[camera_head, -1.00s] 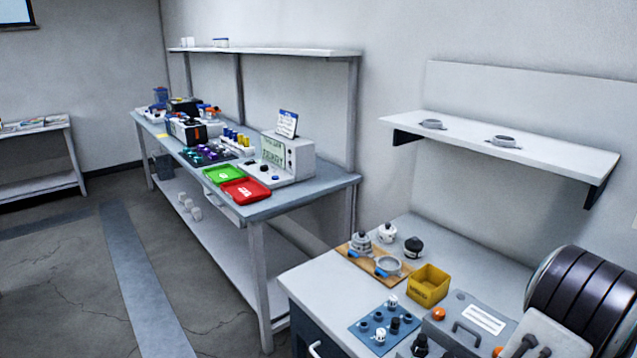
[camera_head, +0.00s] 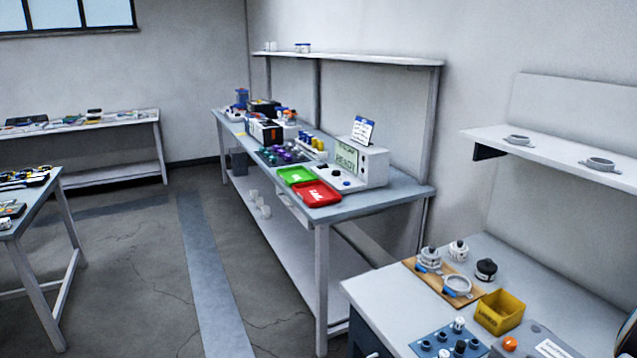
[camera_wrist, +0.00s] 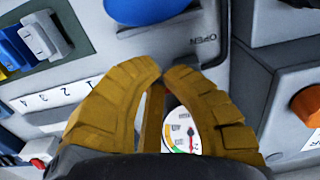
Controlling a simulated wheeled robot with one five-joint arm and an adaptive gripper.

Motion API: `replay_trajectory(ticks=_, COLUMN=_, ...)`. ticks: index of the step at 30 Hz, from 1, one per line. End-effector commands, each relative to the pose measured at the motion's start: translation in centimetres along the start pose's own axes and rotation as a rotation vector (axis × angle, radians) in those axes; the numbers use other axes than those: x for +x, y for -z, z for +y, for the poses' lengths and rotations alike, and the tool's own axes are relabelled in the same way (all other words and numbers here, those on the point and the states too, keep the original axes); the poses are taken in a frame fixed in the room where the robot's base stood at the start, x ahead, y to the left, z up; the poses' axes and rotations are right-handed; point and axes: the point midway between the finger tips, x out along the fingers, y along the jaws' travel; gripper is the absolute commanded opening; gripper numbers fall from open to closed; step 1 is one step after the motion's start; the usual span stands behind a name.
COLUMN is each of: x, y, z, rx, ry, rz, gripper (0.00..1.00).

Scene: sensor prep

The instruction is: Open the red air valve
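My gripper (camera_wrist: 163,70) shows in the wrist view, with two ribbed yellow-brown fingers whose tips nearly meet and no object seen between the tips. It is above a light grey panel (camera_wrist: 222,82). A blue rounded part (camera_wrist: 155,8) lies just beyond the tips, beside the printed word OPEN. A dial gauge (camera_wrist: 183,133) with a red needle shows between the fingers, partly hidden. A small red part (camera_wrist: 40,160) is at the lower left; I cannot tell whether it is the valve.
An orange knob (camera_wrist: 308,105) sits on a grey box at right. In the head view, a bench (camera_head: 410,190) carries green and red trays and a display unit. A near bench (camera_head: 375,290) holds a yellow bin (camera_head: 500,312). Floor (camera_head: 130,260) is open between benches.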

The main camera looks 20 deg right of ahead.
Motion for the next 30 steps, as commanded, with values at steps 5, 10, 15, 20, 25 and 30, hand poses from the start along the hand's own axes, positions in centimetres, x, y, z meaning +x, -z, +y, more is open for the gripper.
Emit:
replay_trajectory(ticks=5, x=0.0, y=0.0, z=0.0, rx=0.0, ry=0.0, rz=0.0, gripper=0.0)
replay_trajectory(ticks=10, x=0.01, y=-0.11, z=-0.15, rx=0.0, ry=0.0, rz=0.0, gripper=0.0)
replay_trajectory(ticks=15, x=0.03, y=-0.34, z=-0.45, rx=-0.001, ry=0.0, rz=0.0, gripper=0.0)
replay_trajectory(ticks=20, x=0.04, y=-0.6, z=-0.74, rx=-0.001, ry=0.0, rz=0.0, gripper=0.0)
replay_trajectory(ticks=25, x=0.01, y=-0.66, z=-0.81, rx=0.0, ry=0.0, rz=0.0, gripper=0.0)
replay_trajectory(ticks=30, x=0.0, y=-0.65, z=-0.8, rx=0.0, ry=0.0, rz=0.0, gripper=0.0)
